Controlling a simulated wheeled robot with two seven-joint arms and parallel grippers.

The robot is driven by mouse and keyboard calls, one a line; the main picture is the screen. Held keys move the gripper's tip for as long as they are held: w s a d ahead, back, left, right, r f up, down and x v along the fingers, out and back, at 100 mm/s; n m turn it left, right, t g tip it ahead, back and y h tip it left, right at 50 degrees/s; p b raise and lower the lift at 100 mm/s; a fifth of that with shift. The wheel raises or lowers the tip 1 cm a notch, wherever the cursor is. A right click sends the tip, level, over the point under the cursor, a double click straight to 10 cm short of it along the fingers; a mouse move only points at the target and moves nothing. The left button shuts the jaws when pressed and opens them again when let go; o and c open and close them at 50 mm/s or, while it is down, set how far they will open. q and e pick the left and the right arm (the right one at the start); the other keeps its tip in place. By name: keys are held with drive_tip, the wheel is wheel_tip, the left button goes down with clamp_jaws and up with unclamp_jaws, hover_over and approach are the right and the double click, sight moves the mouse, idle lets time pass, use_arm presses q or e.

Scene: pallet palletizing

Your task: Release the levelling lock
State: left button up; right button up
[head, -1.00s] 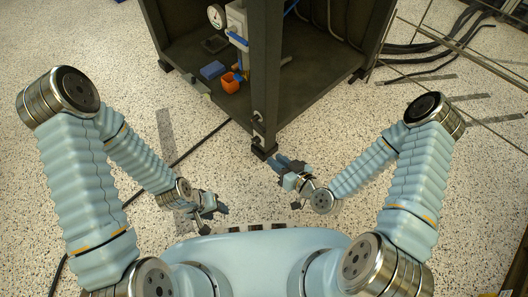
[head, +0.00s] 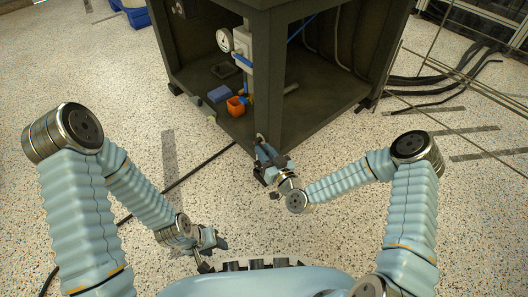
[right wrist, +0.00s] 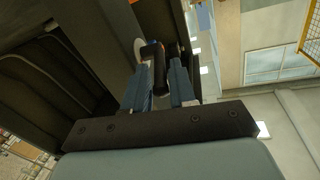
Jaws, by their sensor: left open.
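The levelling lock is not clearly identifiable. A small pale fitting (head: 260,137) shows low on the front corner post of the dark cabinet (head: 267,90). My right gripper (head: 265,160) is right at the foot of that post, just below the fitting. In the right wrist view a dark upright handle-like piece (right wrist: 158,68) stands between the two blue fingers of my right gripper (right wrist: 161,78). Whether the fingers press on it cannot be told. My left gripper (head: 218,241) is open and empty, low over the floor near my base, away from the cabinet.
Inside the cabinet are a gauge (head: 224,40) on a column, a blue block (head: 219,94) and an orange container (head: 236,106). A dark cable (head: 190,174) crosses the floor at left. Thin rods and hoses (head: 455,90) lie at right.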

drive_tip(key=shift+w+a, duration=0.15)
drive_tip(key=shift+w, duration=0.15)
clamp_jaws()
